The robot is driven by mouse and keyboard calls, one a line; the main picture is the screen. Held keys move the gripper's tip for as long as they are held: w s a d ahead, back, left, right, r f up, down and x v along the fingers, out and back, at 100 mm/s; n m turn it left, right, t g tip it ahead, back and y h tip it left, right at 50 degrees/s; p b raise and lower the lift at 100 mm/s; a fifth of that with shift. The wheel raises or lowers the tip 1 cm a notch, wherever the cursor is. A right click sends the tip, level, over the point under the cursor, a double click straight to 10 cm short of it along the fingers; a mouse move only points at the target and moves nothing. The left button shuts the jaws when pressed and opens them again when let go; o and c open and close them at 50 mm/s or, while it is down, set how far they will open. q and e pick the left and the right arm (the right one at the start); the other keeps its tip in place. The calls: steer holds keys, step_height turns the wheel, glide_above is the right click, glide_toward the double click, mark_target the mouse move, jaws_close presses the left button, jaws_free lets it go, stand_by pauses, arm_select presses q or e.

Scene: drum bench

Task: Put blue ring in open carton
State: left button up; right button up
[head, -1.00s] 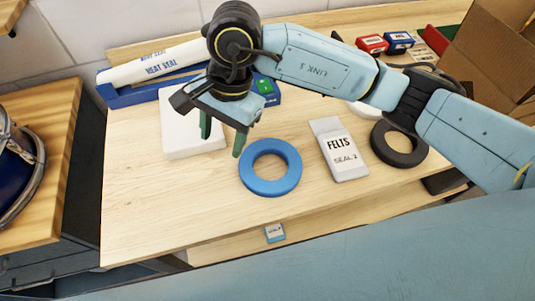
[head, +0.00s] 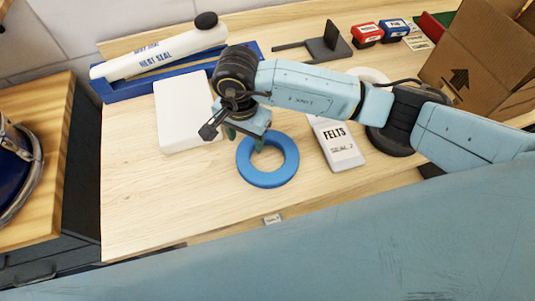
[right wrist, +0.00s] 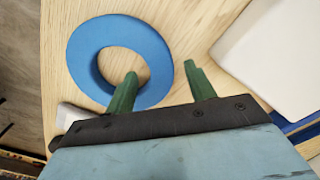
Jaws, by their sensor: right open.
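The blue ring (head: 267,178) lies flat on the wooden bench, near its front middle. It also shows in the right wrist view (right wrist: 84,42). My right gripper (head: 243,136) is open at the ring's upper left edge in the head view. In the right wrist view, one green finger of the gripper (right wrist: 165,85) overlaps the ring's band and the other is outside it; nothing is between them. I cannot tell if a finger touches the ring. The brown carton (head: 462,62) stands open at the back right, with a flap showing. My left gripper is not in view.
A white block (head: 183,112) lies left of the ring. A felts packet (head: 341,151) lies to its right, next to a dark ring (head: 390,145) partly behind my arm. A heat sealer (head: 165,55) is at the back left. Red (head: 367,34) and blue boxes (head: 395,29) stand near the carton.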

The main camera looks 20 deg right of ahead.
steer(key=shift+f, duration=1.35)
steer(key=c, duration=1.1)
